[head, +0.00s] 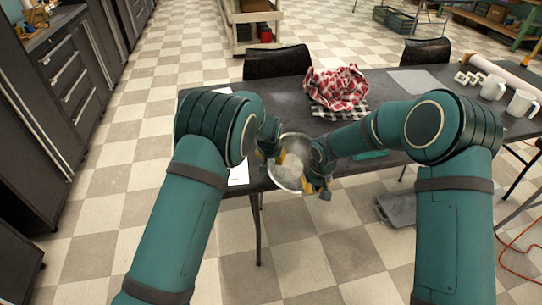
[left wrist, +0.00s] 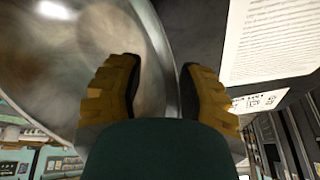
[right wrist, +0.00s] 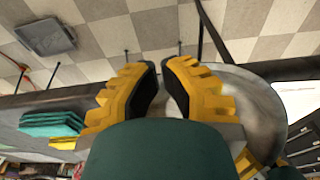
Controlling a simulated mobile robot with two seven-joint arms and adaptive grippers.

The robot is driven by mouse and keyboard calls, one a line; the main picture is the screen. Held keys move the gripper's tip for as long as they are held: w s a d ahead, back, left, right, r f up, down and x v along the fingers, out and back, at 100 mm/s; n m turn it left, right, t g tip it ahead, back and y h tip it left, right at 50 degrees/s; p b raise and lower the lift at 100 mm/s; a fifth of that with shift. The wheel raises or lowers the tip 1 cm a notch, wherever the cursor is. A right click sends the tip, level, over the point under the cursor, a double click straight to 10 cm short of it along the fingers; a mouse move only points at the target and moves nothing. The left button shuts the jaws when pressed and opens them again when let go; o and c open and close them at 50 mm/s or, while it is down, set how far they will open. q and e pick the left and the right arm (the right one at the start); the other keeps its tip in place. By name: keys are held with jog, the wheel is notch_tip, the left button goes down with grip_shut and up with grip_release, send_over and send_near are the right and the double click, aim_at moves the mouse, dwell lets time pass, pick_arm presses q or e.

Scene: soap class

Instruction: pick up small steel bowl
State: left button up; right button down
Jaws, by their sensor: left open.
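The small steel bowl (head: 291,172) is at the table's front edge in the head view, between my two grippers. My left gripper (head: 264,157) is at its left side. In the left wrist view its fingers (left wrist: 160,88) are apart, with the rim of the bowl (left wrist: 100,40) running between them. My right gripper (head: 317,186) is at the bowl's right front side. In the right wrist view its fingers (right wrist: 160,85) are apart with a narrow gap, and the bowl (right wrist: 262,105) shows behind and right of the right finger. I cannot tell whether the bowl rests fully on the table.
The dark table (head: 215,110) holds a red-and-white cloth (head: 336,86), white mugs (head: 522,103) and a teal item (head: 370,155). A white paper (head: 238,174) lies left of the bowl. Chairs (head: 277,63) stand behind. A grey tray (head: 396,209) is on the floor.

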pick_arm(q)
grip_shut()
pick_arm(e)
jog(key=shift+r, duration=0.6)
jog(key=shift+r, duration=0.1)
notch_tip(320, 180, up, 12)
jog(key=s, duration=0.2)
jog(key=shift+d, duration=0.3)
